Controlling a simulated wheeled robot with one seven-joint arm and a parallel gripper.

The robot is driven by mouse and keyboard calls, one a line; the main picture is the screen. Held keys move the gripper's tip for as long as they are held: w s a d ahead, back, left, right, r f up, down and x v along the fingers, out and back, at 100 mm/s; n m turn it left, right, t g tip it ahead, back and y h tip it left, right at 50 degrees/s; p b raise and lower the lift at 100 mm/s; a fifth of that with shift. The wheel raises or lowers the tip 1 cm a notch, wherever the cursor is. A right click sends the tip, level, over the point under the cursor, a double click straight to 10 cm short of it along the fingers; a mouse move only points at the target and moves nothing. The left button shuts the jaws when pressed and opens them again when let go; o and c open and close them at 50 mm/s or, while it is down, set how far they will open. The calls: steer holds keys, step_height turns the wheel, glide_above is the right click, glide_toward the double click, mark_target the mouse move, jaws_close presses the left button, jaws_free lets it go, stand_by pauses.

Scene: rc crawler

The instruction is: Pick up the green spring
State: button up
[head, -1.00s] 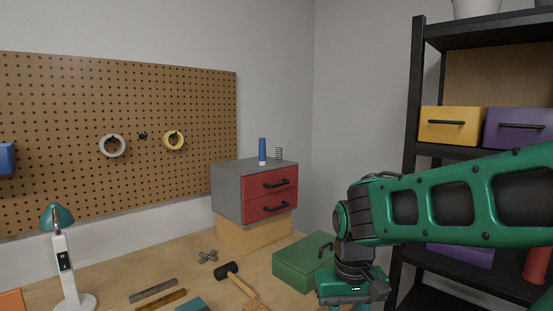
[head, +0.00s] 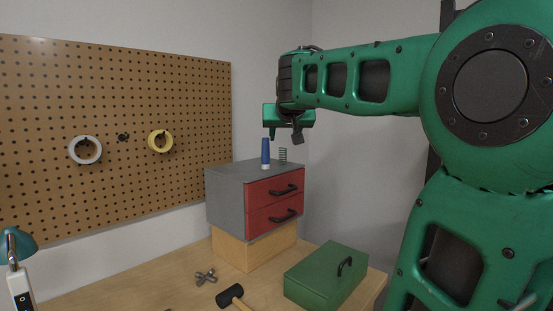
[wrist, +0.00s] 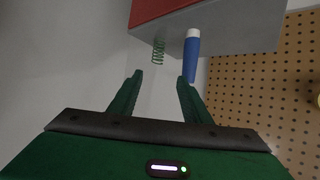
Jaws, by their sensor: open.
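The green spring (head: 283,156) stands upright on top of the grey cabinet (head: 228,201) with red drawers, near its back right. A blue tube with a white end (head: 265,152) stands just left of it in the head view. My gripper (head: 284,137) is open and empty, above the cabinet top near the spring and tube. In the wrist view the spring (wrist: 158,52) lies beyond the gap between the two green fingers (wrist: 157,78), apart from them. The blue tube (wrist: 192,55) shows beyond the right finger there.
The cabinet sits on a wooden block (head: 255,247) on the workbench. A green toolbox (head: 318,279), a black-headed mallet (head: 231,294) and a metal cross-shaped part (head: 205,277) lie in front. A pegboard (head: 110,140) with tape rolls hangs at the left.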

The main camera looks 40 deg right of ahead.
glide_above(283, 165)
step_height(283, 165, down, 5)
steer(key=shift+f, duration=0.1)
stand_by(0.4)
steer(key=shift+a, duration=0.1)
jaws_close()
